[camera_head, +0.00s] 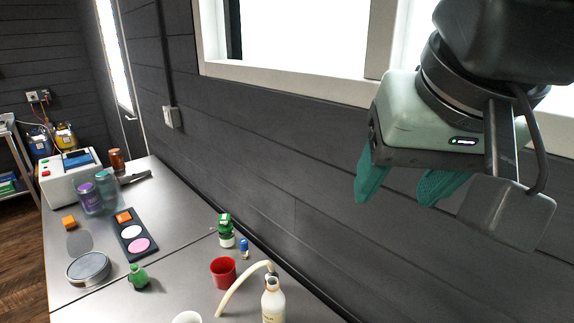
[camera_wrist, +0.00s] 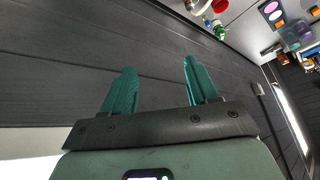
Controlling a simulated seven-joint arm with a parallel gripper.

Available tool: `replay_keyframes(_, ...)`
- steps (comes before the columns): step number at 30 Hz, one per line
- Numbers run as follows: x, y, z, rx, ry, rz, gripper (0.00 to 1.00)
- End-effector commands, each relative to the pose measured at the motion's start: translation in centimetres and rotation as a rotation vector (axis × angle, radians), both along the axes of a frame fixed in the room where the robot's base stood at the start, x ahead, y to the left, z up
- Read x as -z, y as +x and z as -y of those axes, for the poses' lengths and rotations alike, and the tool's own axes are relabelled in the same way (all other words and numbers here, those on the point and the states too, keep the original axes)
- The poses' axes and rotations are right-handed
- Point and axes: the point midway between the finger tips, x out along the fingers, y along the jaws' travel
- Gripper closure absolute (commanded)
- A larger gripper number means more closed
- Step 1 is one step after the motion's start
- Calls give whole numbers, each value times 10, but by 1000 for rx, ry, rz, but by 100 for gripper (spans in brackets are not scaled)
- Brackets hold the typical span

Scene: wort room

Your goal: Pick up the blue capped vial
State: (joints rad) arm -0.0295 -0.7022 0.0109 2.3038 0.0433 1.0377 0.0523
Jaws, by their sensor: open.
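The blue capped vial (camera_head: 244,248) stands upright on the grey worktop, a small clear vial with a blue cap. It is just right of a green-capped bottle and behind a red cup. My gripper (camera_head: 404,188) is high above the worktop at the upper right, well apart from the vial, with its two teal fingers spread and nothing between them. In the wrist view my gripper (camera_wrist: 158,82) faces the dark wall, and the fingers are apart and empty. I cannot make out the vial surely in the wrist view.
Near the vial are the green-capped bottle (camera_head: 226,231), the red cup (camera_head: 223,271) and a wash bottle (camera_head: 272,301) with a bent tube. A green flask (camera_head: 138,277), a dark palette (camera_head: 132,235) and a round tin (camera_head: 88,269) stand left. The dark wall (camera_head: 290,180) runs behind the worktop.

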Motion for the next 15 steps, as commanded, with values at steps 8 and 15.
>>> replay_keyframes(8, -16, 96, -77, 297, 446, -80, 41)
replay_keyframes(15, -22, 215, -158, 734, 1006, -306, 41)
